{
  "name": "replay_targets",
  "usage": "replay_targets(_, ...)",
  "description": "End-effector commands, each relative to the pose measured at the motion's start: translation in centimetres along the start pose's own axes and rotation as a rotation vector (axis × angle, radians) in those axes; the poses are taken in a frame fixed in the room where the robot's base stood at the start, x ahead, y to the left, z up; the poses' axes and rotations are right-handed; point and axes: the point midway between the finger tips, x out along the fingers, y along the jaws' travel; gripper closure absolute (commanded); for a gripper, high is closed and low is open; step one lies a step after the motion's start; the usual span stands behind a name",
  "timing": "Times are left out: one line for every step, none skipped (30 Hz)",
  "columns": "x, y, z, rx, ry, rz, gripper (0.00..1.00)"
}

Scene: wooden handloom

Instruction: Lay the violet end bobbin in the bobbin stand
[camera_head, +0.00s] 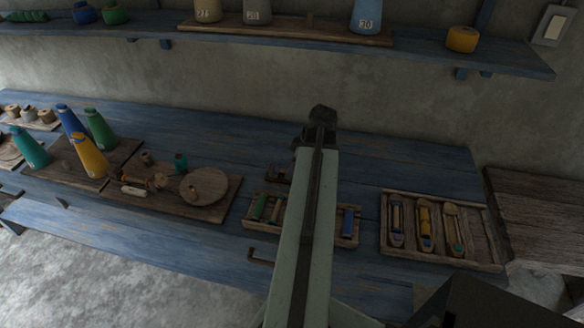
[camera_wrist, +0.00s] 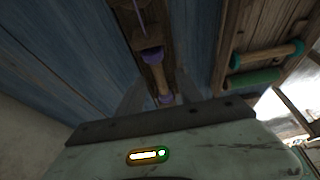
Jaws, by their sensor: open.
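A bobbin with violet ends and a bare wooden middle (camera_wrist: 158,78) shows in the wrist view, just beyond my gripper. It lies lengthwise over a narrow brown wooden piece (camera_wrist: 148,40); I cannot tell whether this is the bobbin stand. My gripper (camera_wrist: 158,98) is open, with a pale finger on each side of the bobbin's near end. Whether the fingers touch it is unclear. In the head view my gripper end (camera_head: 321,115) is over the back of the blue bench, and the violet bobbin cannot be made out.
A shuttle tray (camera_head: 384,222) is at right, a board with cones (camera_head: 118,152) at left. A small wooden fixture (camera_head: 277,175) stands left of my arm. A shelf (camera_head: 430,52) hangs above.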

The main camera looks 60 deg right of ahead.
Motion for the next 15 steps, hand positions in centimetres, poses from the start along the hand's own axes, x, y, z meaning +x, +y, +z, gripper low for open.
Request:
replay_targets(-0.5,0.0,-0.1,0.0,0.0,0.0,0.57)
replay_targets(-0.8,0.0,-0.1,0.001,0.0,0.0,0.57)
replay_targets(-1.2,0.0,-0.1,0.001,0.0,0.0,0.57)
replay_targets(-1.7,0.0,-0.2,0.001,0.0,0.0,0.57)
replay_targets(-2.2,0.0,-0.2,0.001,0.0,0.0,0.57)
replay_targets(-2.9,0.0,-0.3,0.0,0.0,0.0,0.57)
replay_targets(-3.5,0.0,-0.3,0.0,0.0,0.0,0.57)
replay_targets(-4.1,0.0,-0.4,0.0,0.0,0.0,0.57)
replay_targets(-4.9,0.0,-0.4,0.0,0.0,0.0,0.57)
replay_targets(-5.5,0.0,-0.4,0.001,0.0,0.0,0.57)
replay_targets(-6.1,0.0,-0.4,0.001,0.0,0.001,0.57)
replay_targets(-6.8,0.0,-0.4,0.002,0.0,0.001,0.57)
replay_targets(-7.2,0.0,-0.3,0.001,0.0,0.001,0.57)
replay_targets(-7.6,0.0,-0.3,0.001,0.0,0.001,0.57)
replay_targets(-7.8,0.0,-0.3,0.0,0.0,0.0,0.57)
